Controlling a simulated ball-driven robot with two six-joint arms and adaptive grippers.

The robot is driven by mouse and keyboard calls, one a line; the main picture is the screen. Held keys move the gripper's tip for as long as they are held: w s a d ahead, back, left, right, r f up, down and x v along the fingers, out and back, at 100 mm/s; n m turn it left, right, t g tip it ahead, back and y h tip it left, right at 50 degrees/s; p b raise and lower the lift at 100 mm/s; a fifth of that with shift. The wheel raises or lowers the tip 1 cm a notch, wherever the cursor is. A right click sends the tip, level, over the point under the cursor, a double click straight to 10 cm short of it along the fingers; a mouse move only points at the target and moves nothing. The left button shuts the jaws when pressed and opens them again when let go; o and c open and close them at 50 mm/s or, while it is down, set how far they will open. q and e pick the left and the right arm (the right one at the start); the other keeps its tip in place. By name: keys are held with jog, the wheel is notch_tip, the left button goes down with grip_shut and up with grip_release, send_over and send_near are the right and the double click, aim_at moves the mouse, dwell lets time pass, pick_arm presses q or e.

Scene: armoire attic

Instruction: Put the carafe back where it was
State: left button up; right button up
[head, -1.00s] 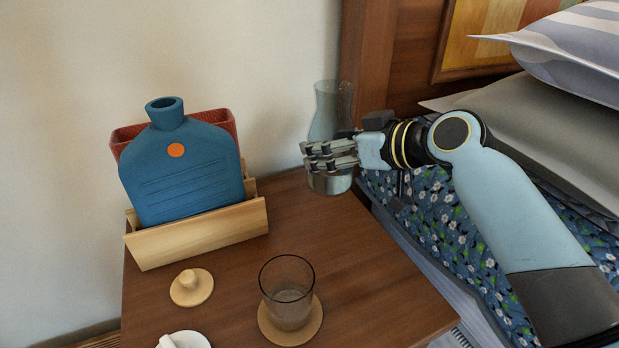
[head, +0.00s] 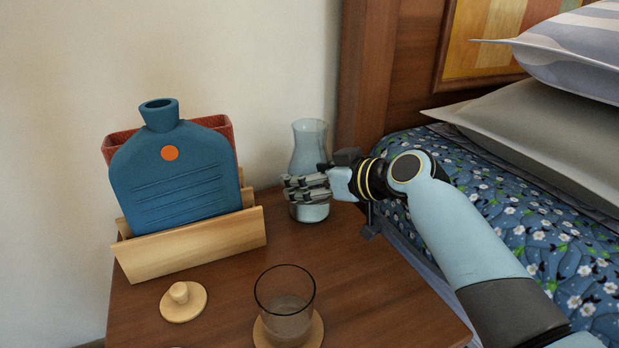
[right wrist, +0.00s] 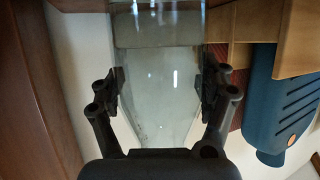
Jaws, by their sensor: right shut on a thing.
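The clear glass carafe (head: 309,142) stands upright at the back right of the wooden nightstand (head: 350,275), with some water low inside. My right gripper (head: 303,188) is shut around its middle, coming from the right. In the right wrist view, the picture is inverted and the carafe (right wrist: 155,75) sits between the two fingers. Its base is over the nightstand top; I cannot tell whether it touches. My left gripper is not in view.
A wooden holder (head: 195,245) with a blue hot-water bottle (head: 170,175) and a red item (head: 218,124) stands left of the carafe. A tumbler (head: 285,295) sits on a coaster in front, beside a wooden knobbed lid (head: 183,302). The bed (head: 520,220) lies right.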

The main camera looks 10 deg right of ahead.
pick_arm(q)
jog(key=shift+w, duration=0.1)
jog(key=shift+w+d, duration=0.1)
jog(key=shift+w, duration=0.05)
pick_arm(e)
jog(key=o, duration=1.7)
jog(key=shift+f, duration=0.1)
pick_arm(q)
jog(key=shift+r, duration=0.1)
pick_arm(e)
jog(key=shift+s+d+r, duration=0.1)
jog(key=shift+r, duration=0.1)
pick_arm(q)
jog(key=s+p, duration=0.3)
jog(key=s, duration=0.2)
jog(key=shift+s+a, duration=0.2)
pick_arm(e)
jog(key=v, duration=1.1)
jog(key=shift+s+d, duration=0.2)
jog(key=shift+s, duration=0.1)
